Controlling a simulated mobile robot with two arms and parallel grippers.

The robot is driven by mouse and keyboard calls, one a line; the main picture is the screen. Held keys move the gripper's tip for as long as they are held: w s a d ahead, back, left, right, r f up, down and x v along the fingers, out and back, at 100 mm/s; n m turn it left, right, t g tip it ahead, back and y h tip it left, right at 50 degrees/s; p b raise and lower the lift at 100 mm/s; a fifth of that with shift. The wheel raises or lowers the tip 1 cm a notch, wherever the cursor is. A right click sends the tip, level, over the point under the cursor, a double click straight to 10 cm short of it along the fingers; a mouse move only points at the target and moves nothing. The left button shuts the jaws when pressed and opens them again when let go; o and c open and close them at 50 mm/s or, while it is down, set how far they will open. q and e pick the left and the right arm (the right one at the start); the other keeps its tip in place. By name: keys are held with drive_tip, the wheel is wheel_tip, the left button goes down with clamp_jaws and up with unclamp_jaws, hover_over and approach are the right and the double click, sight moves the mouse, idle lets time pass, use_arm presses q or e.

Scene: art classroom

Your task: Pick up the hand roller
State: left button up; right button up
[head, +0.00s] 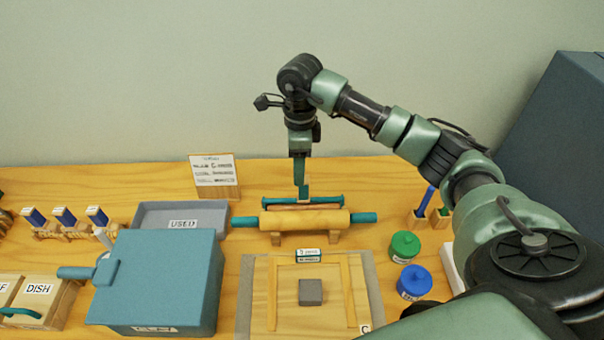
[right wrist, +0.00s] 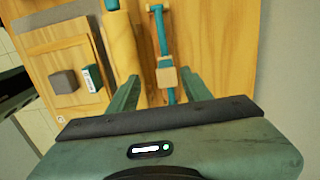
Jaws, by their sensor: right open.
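What looks like the hand roller (head: 328,200) lies behind a large wooden rolling pin on the table. It has a teal bar and a wooden block. In the right wrist view the hand roller (right wrist: 166,78) shows its block and teal bar between my two fingers, and I cannot tell if they touch it. My right gripper (head: 300,183) points down over it from behind the rolling pin; in the wrist view the right gripper (right wrist: 158,82) is open. The rolling pin (head: 290,220) has teal handles and rests on wooden supports. My left gripper is out of view.
A board (head: 250,312) with a grey block (head: 311,292) lies in front. Green (head: 404,246) and blue (head: 415,281) jars stand at right. A grey USED tray (head: 151,214) and a blue box (head: 170,275) are at left. A card (head: 214,172) stands behind; a wall closes the back.

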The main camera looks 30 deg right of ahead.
sight(303, 197)
drive_tip(key=shift+w+d+r, duration=0.2)
drive_tip(key=shift+d, duration=0.2)
drive_tip(key=shift+d+f, duration=0.1)
drive_tip(key=shift+f, duration=0.2)
drive_tip(key=shift+f+p, duration=0.3)
drive_tip(key=shift+f, duration=0.2)
drive_tip(key=shift+s+f, duration=0.1)
drive_tip(key=shift+f, duration=0.25)
wheel_tip(303, 197, down, 4)
drive_tip(key=shift+s+d+f+p, duration=0.15)
drive_tip(key=shift+f+p, duration=0.1)
drive_tip(key=shift+p, duration=0.95)
drive_tip(key=shift+f, duration=0.35)
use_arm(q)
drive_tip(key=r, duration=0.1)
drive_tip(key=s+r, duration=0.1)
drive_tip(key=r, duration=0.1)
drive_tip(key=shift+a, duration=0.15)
use_arm(e)
clamp_jaws()
